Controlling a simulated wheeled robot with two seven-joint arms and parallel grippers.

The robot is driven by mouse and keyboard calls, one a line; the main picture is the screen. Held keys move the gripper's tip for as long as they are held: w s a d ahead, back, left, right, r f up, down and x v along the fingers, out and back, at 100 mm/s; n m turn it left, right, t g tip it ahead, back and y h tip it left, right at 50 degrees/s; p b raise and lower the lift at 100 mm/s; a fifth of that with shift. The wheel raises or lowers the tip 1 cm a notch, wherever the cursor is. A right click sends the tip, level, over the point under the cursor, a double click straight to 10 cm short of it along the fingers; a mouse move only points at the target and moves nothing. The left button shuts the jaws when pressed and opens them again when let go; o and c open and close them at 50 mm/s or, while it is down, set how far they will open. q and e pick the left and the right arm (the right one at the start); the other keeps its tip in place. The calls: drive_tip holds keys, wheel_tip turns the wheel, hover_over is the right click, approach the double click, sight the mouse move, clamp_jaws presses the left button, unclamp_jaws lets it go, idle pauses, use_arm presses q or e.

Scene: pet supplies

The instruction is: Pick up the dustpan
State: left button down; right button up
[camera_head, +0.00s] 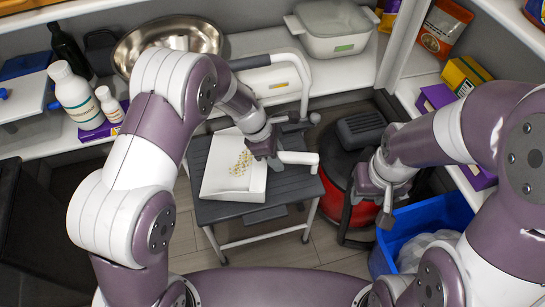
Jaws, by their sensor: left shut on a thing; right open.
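The white dustpan (222,178) is at the middle of the view, over the dark grey top of a step stool (290,186). Small tan crumbs lie in its pan. My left gripper (268,152) is shut on the dustpan at its upper right side. The gripper and wrist hide the part that is held. I cannot tell whether the dustpan rests on the stool or is just above it. My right gripper (386,205) is open and empty, to the right of the stool, near a red and black canister (336,178).
A blue bin (432,214) with a light bag inside stands at the lower right. Shelves behind hold a metal bowl (168,40), white bottles (72,92) and a lidded white container (330,28). The stool's white handle (300,72) rises behind my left wrist.

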use_arm(q)
wheel_tip(320, 180, up, 4)
drive_tip(key=shift+p, duration=1.05)
drive_tip(key=s+d+r+p, duration=0.4)
drive_tip(key=d+r, duration=0.2)
drive_tip(key=d, duration=0.4)
drive_tip(key=shift+s+d+p, duration=0.3)
drive_tip(key=shift+d+p, duration=0.05)
drive_tip(key=shift+d, duration=0.05)
drive_tip(key=shift+r, duration=0.1)
